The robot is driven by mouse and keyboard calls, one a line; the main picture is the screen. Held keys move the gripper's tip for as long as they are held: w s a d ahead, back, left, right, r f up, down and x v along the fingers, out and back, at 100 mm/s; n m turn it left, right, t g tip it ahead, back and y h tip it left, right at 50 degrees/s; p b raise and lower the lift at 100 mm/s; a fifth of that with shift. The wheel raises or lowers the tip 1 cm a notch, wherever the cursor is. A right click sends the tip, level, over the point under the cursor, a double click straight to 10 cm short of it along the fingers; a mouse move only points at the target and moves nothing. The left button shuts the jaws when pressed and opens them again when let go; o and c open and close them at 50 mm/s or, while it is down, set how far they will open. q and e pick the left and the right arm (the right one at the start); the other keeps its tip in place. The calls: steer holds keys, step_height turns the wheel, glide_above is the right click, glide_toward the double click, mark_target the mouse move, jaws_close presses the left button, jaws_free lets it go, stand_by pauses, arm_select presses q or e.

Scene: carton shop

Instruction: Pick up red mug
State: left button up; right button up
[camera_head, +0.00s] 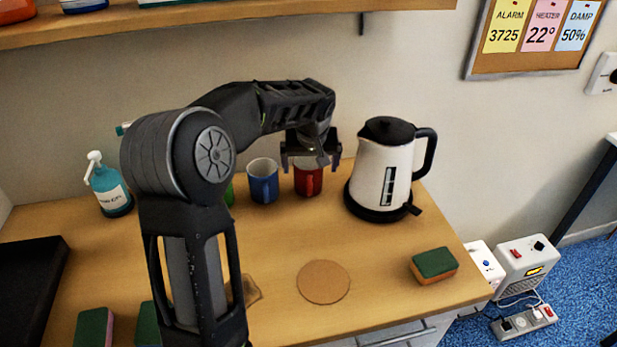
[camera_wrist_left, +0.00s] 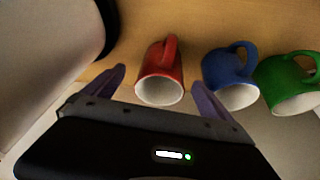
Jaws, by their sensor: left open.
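The red mug (camera_head: 307,182) stands upright on the wooden counter, between the blue mug and the kettle. In the left wrist view the red mug (camera_wrist_left: 161,75) lies ahead, between my two fingers, its white inside and its handle showing. My left gripper (camera_head: 311,160) is open, above the red mug, and covers part of its rim. In the left wrist view the left gripper (camera_wrist_left: 158,92) looks empty, its fingers apart on either side of the mug. I cannot tell whether they reach past the rim. My right gripper is not in view.
A blue mug (camera_head: 263,182) stands just left of the red one. A green mug (camera_wrist_left: 288,85) is beyond it. The white kettle (camera_head: 382,172) stands close on the right. A cork disc (camera_head: 323,282) and a sponge (camera_head: 434,265) lie nearer the front edge. A shelf (camera_head: 230,18) hangs above.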

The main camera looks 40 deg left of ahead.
arm_select(q)
steer(key=shift+f, duration=0.2)
steer(key=p+x, duration=0.2)
steer(key=x, duration=0.3)
steer(key=shift+a, duration=0.2)
steer(key=shift+c, duration=0.3)
steer(key=c, duration=1.8)
steer(key=shift+o, duration=0.2)
steer(key=shift+r, duration=0.1)
step_height(320, 180, up, 10)
steer(key=b, duration=0.1)
steer(key=shift+b, duration=0.4)
